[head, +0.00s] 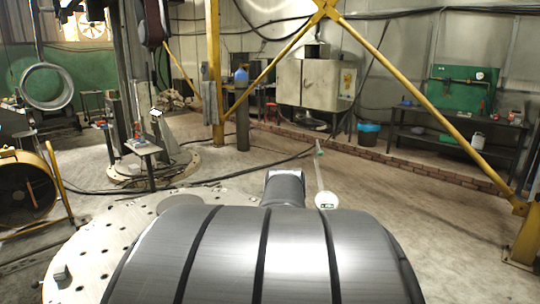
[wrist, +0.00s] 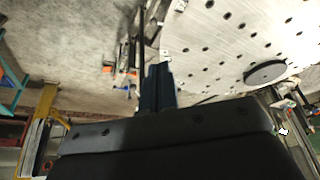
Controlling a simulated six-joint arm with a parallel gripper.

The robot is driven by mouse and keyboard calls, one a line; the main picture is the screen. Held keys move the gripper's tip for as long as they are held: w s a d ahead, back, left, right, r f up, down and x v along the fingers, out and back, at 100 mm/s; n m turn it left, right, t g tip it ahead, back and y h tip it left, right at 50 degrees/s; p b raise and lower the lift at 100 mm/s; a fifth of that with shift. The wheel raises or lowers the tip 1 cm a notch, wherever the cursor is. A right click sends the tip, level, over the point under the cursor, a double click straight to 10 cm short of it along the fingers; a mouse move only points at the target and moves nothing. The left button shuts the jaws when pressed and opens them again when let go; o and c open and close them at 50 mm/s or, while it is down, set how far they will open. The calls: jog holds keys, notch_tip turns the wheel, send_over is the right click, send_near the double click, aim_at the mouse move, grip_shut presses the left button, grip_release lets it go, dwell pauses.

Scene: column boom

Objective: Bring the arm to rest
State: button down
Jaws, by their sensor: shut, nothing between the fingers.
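My gripper (wrist: 158,72) shows in the wrist view as dark blue-grey fingers, close together beyond a wide dark body. It is shut and holds nothing. Bare floor and the edge of a perforated metal plate (wrist: 225,35) lie beyond it, apart from the fingers. In the head view a large grey rounded shape with dark bands fills the bottom middle, with a grey block-like part above it; I cannot make out the gripper's fingers there.
The round perforated plate (head: 95,245) is at lower left, with a small block (head: 62,272) on it. A yellow-framed drum (head: 25,185) stands left. Yellow braces (head: 425,100) cross the right side. A cabinet (head: 315,84) and a dark bench (head: 460,135) stand behind. Floor at right is clear.

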jog(key=s+d+r+m+h, duration=0.1)
jog(key=s+d+m, duration=0.1)
jog(key=d, duration=0.4)
jog(key=shift+s+d+r+t, duration=0.15)
jog(key=shift+d+r+t, duration=0.15)
jog(key=shift+d+t, duration=0.1)
jog(key=c, duration=2.2)
grip_release()
